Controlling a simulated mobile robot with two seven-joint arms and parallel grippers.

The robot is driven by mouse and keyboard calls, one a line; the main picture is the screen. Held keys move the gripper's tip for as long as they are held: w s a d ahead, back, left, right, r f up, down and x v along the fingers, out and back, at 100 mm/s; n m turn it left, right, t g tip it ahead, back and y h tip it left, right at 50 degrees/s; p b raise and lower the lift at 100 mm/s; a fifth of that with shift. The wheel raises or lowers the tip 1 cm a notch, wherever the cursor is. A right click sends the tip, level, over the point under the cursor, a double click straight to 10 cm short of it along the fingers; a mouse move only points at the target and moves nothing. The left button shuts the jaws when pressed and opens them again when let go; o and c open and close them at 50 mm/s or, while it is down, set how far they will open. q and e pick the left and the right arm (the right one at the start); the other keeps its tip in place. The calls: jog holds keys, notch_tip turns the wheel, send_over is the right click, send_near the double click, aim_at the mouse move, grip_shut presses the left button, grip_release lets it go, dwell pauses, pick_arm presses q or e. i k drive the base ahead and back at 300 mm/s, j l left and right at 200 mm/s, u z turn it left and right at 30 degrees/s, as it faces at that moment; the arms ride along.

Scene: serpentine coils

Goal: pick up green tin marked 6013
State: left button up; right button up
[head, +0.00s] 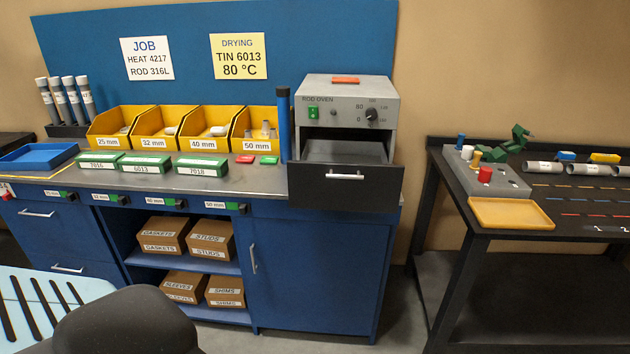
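The green tin marked 6013 (146,163) lies on the dark top of the blue workbench (268,188). It is the middle one of three similar green tins with white labels. A tin that seems to read 7016 (99,163) is to its left, and one marked 7018 (202,165) is to its right. The yellow sign (239,56) on the blue back panel reads drying tin 6013, 80 °C. Neither of my grippers shows in the head view.
Yellow bins (187,128) stand behind the tins. The rod oven (346,107), its drawer (345,175) pulled out, stands at the bench's right end. A blue tray (38,157) is at the left. A dark table (560,215) with pipes and blocks stands at the right.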

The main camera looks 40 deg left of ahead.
aim_at(129, 163)
jog(key=u, duration=2.25)
jog(key=i+z, duration=0.15)
jog(key=i, duration=0.35)
jog(key=i+j+z, duration=0.1)
jog(key=i, duration=0.4)
jog(key=i+j+z, duration=0.15)
jog(key=i, duration=0.35)
jog(key=i+j+z, duration=0.15)
jog(key=i+j, duration=0.2)
jog(key=i, duration=0.1)
